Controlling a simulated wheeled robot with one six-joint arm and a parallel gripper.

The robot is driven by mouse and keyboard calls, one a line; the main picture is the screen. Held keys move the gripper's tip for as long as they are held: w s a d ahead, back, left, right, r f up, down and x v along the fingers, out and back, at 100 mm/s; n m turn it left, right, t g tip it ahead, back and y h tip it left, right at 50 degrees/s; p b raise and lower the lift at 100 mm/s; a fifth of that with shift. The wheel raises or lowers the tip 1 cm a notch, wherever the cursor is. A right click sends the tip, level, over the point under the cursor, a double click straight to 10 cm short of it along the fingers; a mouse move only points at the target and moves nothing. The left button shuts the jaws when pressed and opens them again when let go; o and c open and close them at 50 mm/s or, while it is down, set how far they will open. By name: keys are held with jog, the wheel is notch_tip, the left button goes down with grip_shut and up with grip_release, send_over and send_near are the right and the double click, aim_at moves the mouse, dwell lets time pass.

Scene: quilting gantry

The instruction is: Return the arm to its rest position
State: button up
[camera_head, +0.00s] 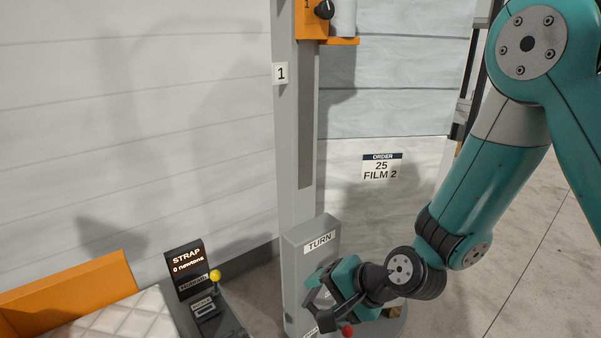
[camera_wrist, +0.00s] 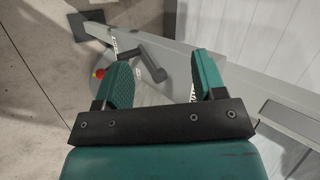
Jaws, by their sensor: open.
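My teal arm reaches in from the upper right in the head view. My gripper (camera_head: 318,300) is low, just in front of the grey box marked TURN (camera_head: 318,243) at the foot of the grey column (camera_head: 297,150). In the wrist view my gripper (camera_wrist: 160,85) shows two teal fingers spread apart with nothing held between them. A dark crank handle (camera_wrist: 152,62) shows beyond and between the fingers; I cannot tell whether it touches them. A red knob (camera_head: 347,330) is below the gripper, and it also shows in the wrist view (camera_wrist: 99,73).
A STRAP display (camera_head: 187,262) reading 0 newtons and a yellow-knobbed lever (camera_head: 215,276) stand left of the column. An orange panel (camera_head: 70,290) and white quilted pad (camera_head: 125,318) are at lower left. An ORDER 25 FILM 2 sign (camera_head: 381,167) is behind. Floor at right is clear.

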jog(key=s+d+r+n+g+h, duration=0.1)
jog(key=s+d+r+n+g, duration=0.1)
jog(key=s+d+r+n, duration=0.2)
jog(key=s+d+r+n+g+h, duration=0.2)
jog(key=s+d+r+n, duration=0.3)
jog(key=s+r+n, duration=0.5)
jog(key=s+r, duration=0.3)
jog(key=r, duration=0.1)
jog(key=shift+s+n+g+h, duration=0.25)
jog(key=shift+n+g+h, duration=0.05)
jog(key=shift+g, duration=0.1)
jog(key=shift+c, duration=0.5)
